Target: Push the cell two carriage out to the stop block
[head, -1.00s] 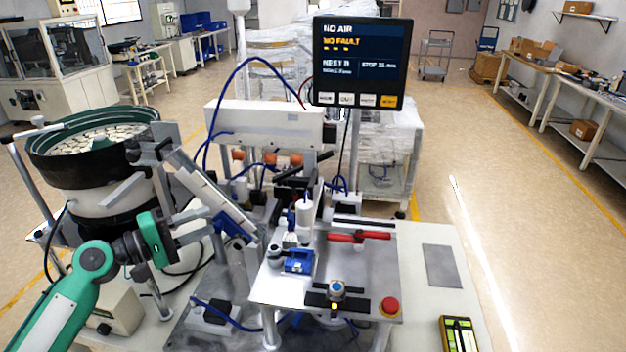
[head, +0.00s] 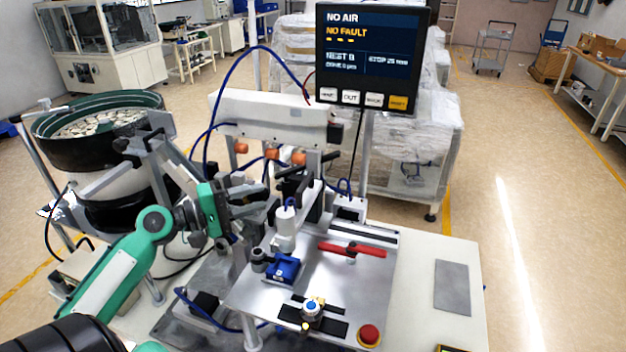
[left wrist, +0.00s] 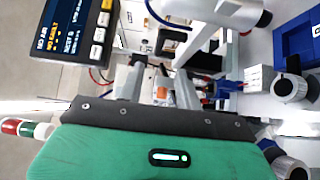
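A blue block-like part (head: 283,268), possibly the carriage, sits on the grey metal plate (head: 262,300) beside a grey knob and below a white cylinder (head: 286,232). Nearer the plate's front edge, a blue-topped knob (head: 312,307) sits on a black bracket, possibly the stop block. I cannot tell for sure which parts these are. My left gripper (head: 262,198) is above and left of the plate, behind the blue part, apart from it. In the left wrist view its two grey fingers (left wrist: 160,88) stand apart with nothing between them; the blue part (left wrist: 296,45) shows at upper right. My right gripper is not in view.
A red handle (head: 352,250) lies across the plate and a red button (head: 369,335) is at its front corner. A bowl feeder (head: 100,125) stands left. A screen (head: 370,55) reading NO AIR, NO FAULT rises behind. A blue hose arches over the machine.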

